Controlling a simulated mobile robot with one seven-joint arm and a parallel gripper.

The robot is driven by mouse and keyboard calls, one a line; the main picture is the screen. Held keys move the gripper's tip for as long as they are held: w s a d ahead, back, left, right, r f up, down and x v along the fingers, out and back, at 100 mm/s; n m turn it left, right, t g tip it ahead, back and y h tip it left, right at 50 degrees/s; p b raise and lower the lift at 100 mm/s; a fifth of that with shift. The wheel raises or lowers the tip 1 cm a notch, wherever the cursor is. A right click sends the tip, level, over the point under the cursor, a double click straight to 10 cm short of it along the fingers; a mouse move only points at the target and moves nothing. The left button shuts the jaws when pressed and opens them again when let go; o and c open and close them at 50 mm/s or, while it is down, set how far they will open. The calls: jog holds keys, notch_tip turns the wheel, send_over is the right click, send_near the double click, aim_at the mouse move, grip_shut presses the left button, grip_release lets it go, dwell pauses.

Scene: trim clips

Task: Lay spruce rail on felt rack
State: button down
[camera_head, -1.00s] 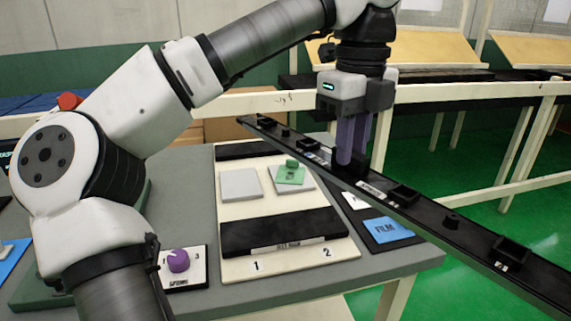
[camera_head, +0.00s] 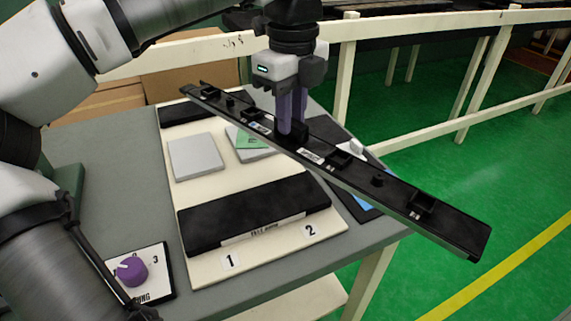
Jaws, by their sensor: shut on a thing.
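A long dark rail (camera_head: 345,171), the only rail I see, has a row of small black clips and pale labels along its top. My gripper (camera_head: 290,133) points down and is shut on it left of its middle. The rail slants from upper left to lower right, above the table, and its right end hangs past the table edge. The felt rack (camera_head: 200,268) is a cream board below and left of the rail. It has a black pad (camera_head: 250,212) in front with a label too small to read surely, and another black pad (camera_head: 187,112) at the back.
Between the pads are a grey plate (camera_head: 195,157) and a second one, partly covered by a green piece (camera_head: 246,141). A purple knob (camera_head: 132,271) sits at the front left. Cardboard boxes (camera_head: 100,103) and a cream railing (camera_head: 190,52) stand behind. Green floor is clear at right.

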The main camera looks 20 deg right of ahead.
notch_tip(320, 180, down, 12)
jog(key=shift+r+p, duration=0.1)
jog(key=shift+p, duration=0.25)
jog(key=shift+f+b, duration=0.25)
jog(key=shift+b, duration=0.05)
jog(key=c, duration=1.3)
grip_release()
jog(key=shift+r, duration=0.1)
jog(key=shift+r, duration=0.15)
notch_tip(320, 180, up, 12)
